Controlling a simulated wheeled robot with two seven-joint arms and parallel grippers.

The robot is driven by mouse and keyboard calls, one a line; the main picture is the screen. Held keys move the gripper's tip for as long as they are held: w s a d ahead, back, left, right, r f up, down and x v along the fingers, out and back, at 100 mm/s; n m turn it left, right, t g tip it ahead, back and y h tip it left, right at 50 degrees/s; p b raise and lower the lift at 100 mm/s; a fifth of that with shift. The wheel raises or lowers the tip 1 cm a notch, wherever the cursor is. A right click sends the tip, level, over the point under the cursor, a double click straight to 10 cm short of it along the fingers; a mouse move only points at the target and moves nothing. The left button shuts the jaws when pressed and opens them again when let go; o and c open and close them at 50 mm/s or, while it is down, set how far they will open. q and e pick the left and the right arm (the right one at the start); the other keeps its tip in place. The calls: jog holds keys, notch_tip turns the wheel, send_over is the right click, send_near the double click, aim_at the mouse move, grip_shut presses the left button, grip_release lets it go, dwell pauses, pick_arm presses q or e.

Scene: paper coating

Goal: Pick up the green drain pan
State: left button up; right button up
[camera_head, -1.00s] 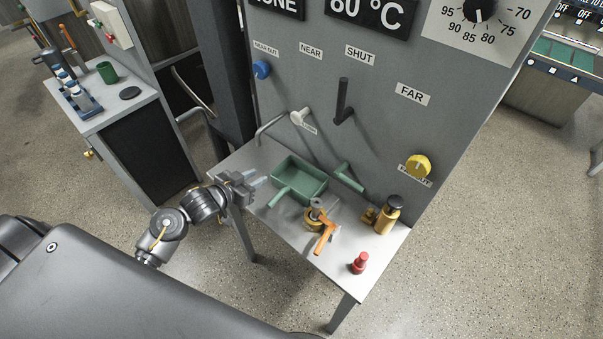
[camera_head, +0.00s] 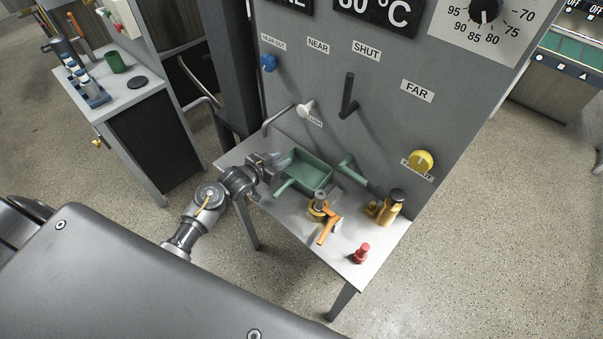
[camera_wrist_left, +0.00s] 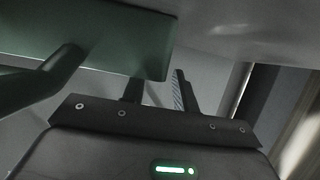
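The green drain pan (camera_head: 309,172) sits on the small metal table below the grey panel, its handle (camera_head: 285,187) pointing toward me. My left gripper (camera_head: 283,160) is at the pan's left end, its fingertips at or overlapping the left rim. In the left wrist view the pan (camera_wrist_left: 110,35) fills the upper left, with its handle at the left. The gripper's fingers are apart there (camera_wrist_left: 160,84); the pan hides one fingertip, and the other finger stands beside the pan's edge. Contact cannot be told. My right gripper is not in view.
On the metal table (camera_head: 290,220) stand an orange-handled valve (camera_head: 328,228), a brass bottle (camera_head: 390,207) and a red knob (camera_head: 361,253). A green pipe (camera_head: 352,170) and levers project from the panel close to the pan. A side table (camera_head: 125,98) stands at the left.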

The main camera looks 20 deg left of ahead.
pick_arm(q)
jog(key=shift+x, duration=0.9)
grip_shut()
